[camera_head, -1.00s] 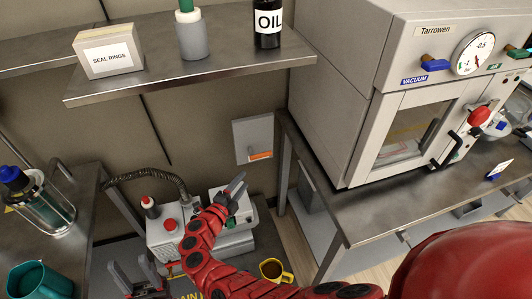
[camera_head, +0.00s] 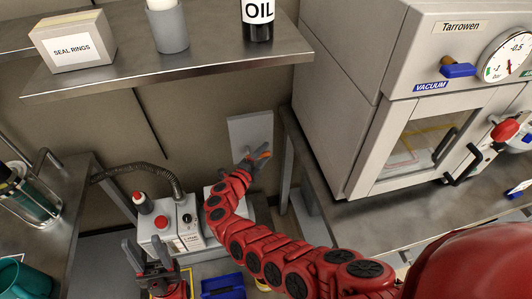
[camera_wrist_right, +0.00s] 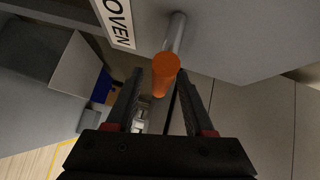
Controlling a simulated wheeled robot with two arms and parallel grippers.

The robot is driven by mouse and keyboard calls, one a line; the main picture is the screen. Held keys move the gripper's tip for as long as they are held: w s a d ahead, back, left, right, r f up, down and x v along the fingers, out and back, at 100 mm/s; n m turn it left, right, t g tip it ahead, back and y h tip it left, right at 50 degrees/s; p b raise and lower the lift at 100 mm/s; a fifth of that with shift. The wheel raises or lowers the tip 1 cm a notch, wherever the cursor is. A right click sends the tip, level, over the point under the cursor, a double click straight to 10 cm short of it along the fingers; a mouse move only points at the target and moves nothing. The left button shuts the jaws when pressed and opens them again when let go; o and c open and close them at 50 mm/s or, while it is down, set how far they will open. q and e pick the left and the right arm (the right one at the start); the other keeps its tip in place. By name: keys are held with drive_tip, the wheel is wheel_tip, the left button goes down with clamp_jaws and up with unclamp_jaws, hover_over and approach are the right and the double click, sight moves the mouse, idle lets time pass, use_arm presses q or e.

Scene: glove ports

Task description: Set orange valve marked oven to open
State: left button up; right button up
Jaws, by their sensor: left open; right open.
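The orange valve handle (camera_wrist_right: 165,70) sticks out from a grey wall plate (camera_head: 240,128) on a metal stem. A white label reading OVEN (camera_wrist_right: 118,20) is beside it in the right wrist view. In the head view only a small orange part of the valve (camera_head: 262,154) shows, mostly covered by my right gripper (camera_head: 253,158). My right gripper also shows in the right wrist view (camera_wrist_right: 160,75), open, with the handle end between its fingertips in the picture; I cannot tell whether they touch. My left gripper (camera_head: 147,250) is open and empty, low at the left.
A grey box with a red button (camera_head: 160,222) and a hose stands left of my right gripper. The vacuum oven (camera_head: 350,100) stands on a bench to the right. A blue object (camera_head: 222,287) lies low in the middle.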

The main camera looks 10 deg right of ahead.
clamp_jaws()
idle(1.4)
